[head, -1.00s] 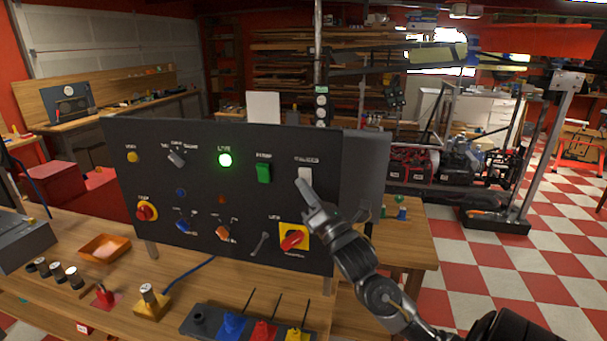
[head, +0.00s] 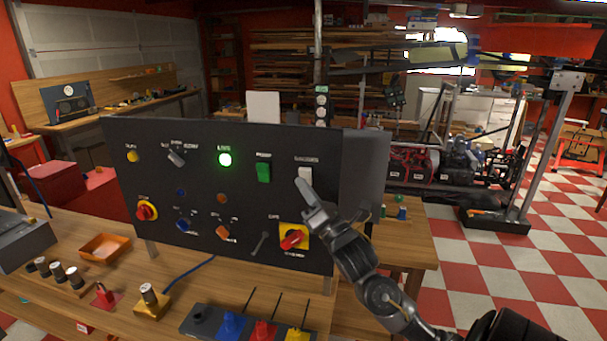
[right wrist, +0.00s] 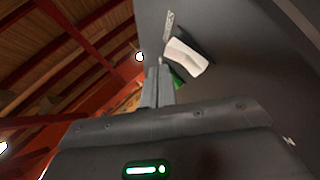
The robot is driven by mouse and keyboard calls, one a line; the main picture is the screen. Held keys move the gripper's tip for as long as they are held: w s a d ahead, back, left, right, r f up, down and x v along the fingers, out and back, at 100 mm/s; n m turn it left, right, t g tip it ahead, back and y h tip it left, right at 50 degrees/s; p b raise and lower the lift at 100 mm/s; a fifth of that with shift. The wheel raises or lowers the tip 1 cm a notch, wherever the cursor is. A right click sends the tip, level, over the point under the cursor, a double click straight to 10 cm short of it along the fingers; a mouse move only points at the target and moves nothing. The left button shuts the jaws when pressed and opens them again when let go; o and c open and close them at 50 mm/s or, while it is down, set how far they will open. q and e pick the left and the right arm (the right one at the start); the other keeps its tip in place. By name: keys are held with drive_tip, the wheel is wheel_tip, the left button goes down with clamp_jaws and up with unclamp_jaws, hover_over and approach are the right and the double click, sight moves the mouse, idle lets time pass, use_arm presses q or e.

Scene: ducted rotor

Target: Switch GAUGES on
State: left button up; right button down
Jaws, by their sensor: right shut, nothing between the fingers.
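The black control panel (head: 205,210) stands upright on the wooden bench. The white GAUGES rocker switch (head: 305,175) is at its upper right, under a small label. In the right wrist view the white rocker (right wrist: 186,56) shows tilted, with one end standing out from the panel. My right gripper (head: 304,184) is shut and empty, with its fingertips at the lower part of the rocker in the head view. In the right wrist view the shut fingers (right wrist: 158,72) point up beside the rocker; I cannot tell whether they touch it. My left gripper is not in view.
A green rocker (head: 264,172) sits left of the white one, and a lit green lamp (head: 225,160) further left. An orange tray (head: 104,247) and colored blocks lie on the bench.

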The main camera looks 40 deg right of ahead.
drive_tip(key=shift+w+d+r, duration=0.1)
idle(0.7)
drive_tip(key=shift+w+d+r, duration=0.1)
drive_tip(key=shift+w+d, duration=0.1)
drive_tip(key=shift+d, duration=0.05)
drive_tip(key=shift+w+d+r, duration=0.2)
drive_tip(key=shift+w+d, duration=0.05)
drive_tip(key=shift+d, duration=0.1)
idle(0.9)
drive_tip(key=shift+s+a+f, duration=0.1)
drive_tip(key=shift+a, duration=0.05)
idle(0.3)
drive_tip(key=shift+s+a+f, duration=0.25)
drive_tip(key=shift+s+a, duration=0.15)
drive_tip(key=shift+a, duration=0.2)
drive_tip(key=shift+f, duration=0.1)
drive_tip(key=s+a, duration=0.1)
drive_tip(key=a+f, duration=0.1)
drive_tip(key=s+a+f+b, duration=0.1)
drive_tip(key=shift+s+a, duration=0.3)
drive_tip(key=shift+a, duration=0.05)
idle(0.5)
